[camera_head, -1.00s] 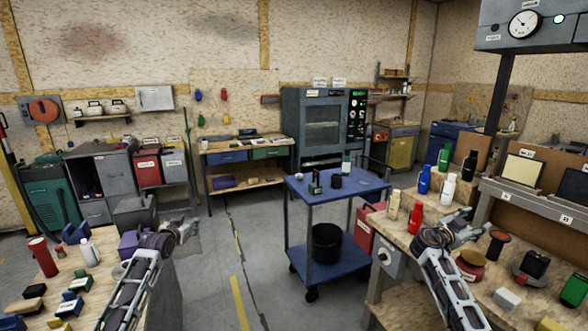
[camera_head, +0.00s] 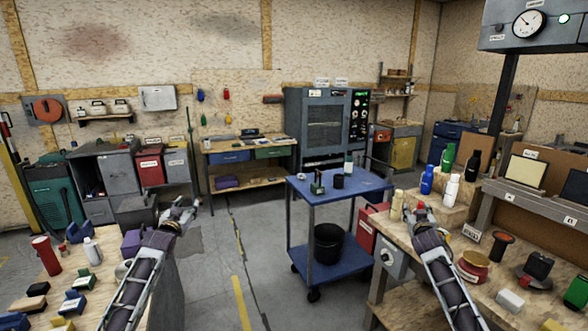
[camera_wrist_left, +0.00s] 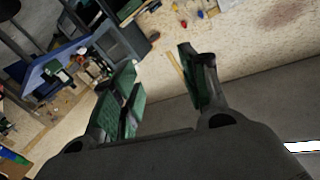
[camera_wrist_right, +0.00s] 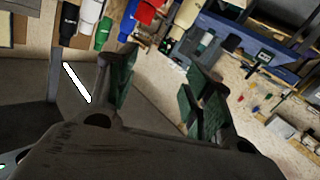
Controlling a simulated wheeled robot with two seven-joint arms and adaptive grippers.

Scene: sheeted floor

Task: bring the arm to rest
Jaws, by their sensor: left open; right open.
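My left gripper (camera_head: 184,212) is raised at the inner edge of the left bench, in front of the open floor. In the left wrist view its green-padded fingers (camera_wrist_left: 160,92) stand apart with nothing between them. My right gripper (camera_head: 422,212) is over the near left part of the right bench, in front of a red-topped bottle that it partly hides. In the right wrist view its fingers (camera_wrist_right: 160,92) are apart and empty.
The left bench (camera_head: 165,290) carries a red bottle (camera_head: 46,256), a white bottle (camera_head: 91,251) and several blocks. The right bench (camera_head: 400,238) holds several bottles, a red round container (camera_head: 472,264) and a black-topped item.

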